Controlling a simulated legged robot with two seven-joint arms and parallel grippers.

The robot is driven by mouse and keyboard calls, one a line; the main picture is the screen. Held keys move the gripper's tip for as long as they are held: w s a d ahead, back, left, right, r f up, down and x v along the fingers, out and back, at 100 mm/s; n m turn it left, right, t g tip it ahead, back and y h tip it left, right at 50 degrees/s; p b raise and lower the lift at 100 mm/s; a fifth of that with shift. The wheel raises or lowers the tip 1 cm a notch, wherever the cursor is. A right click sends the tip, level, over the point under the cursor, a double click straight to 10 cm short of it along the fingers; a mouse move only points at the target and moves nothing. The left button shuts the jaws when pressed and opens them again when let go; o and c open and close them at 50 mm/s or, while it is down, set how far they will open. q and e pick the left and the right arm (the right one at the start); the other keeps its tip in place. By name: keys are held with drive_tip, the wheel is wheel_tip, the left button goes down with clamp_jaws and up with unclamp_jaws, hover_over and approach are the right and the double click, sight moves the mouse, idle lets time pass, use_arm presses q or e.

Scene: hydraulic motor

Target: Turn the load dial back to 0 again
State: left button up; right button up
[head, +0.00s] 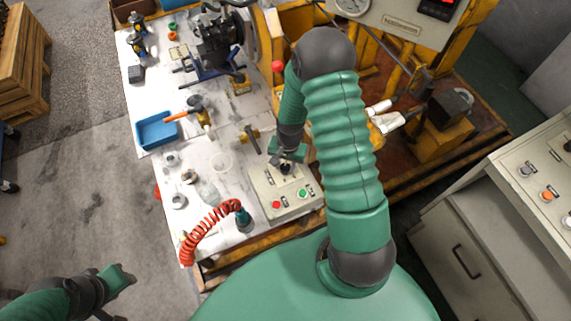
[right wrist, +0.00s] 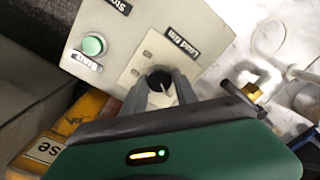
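The control box (head: 268,186) stands on the white-topped bench, with red and green buttons on its face. Its black load dial (right wrist: 158,79) sits on a pale plate lettered "Load N/m" in the right wrist view. My right gripper (head: 287,161) is over the box. In the right wrist view its two grey fingers (right wrist: 160,83) stand one on each side of the dial and appear to touch it. A white pointer mark shows on the dial; the scale figure it points to is too small to read. My left gripper (head: 127,275) is far away at lower left, its fingers unclear.
The green start button (right wrist: 93,45) is close to the dial. A red coiled hose (head: 208,228) lies left of the box. A blue tray (head: 157,130) and several small parts lie farther back on the bench. A grey control desk (head: 510,220) stands at right.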

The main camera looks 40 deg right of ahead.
clamp_jaws()
drive_tip(key=shift+n, duration=0.3)
drive_tip(key=n+p, duration=0.1)
drive_tip(key=n, duration=0.4)
drive_tip(key=shift+r+n, duration=0.1)
drive_tip(key=shift+n, duration=0.2)
drive_tip(key=n+p, duration=0.1)
drive_tip(key=n, duration=0.4)
drive_tip(key=shift+w+g+p, duration=0.15)
drive_tip(key=shift+g+p, duration=0.15)
drive_tip(key=shift+p, duration=0.05)
drive_tip(key=shift+n, duration=0.4)
drive_tip(key=o, duration=0.5)
unclamp_jaws()
drive_tip(key=shift+o, duration=0.2)
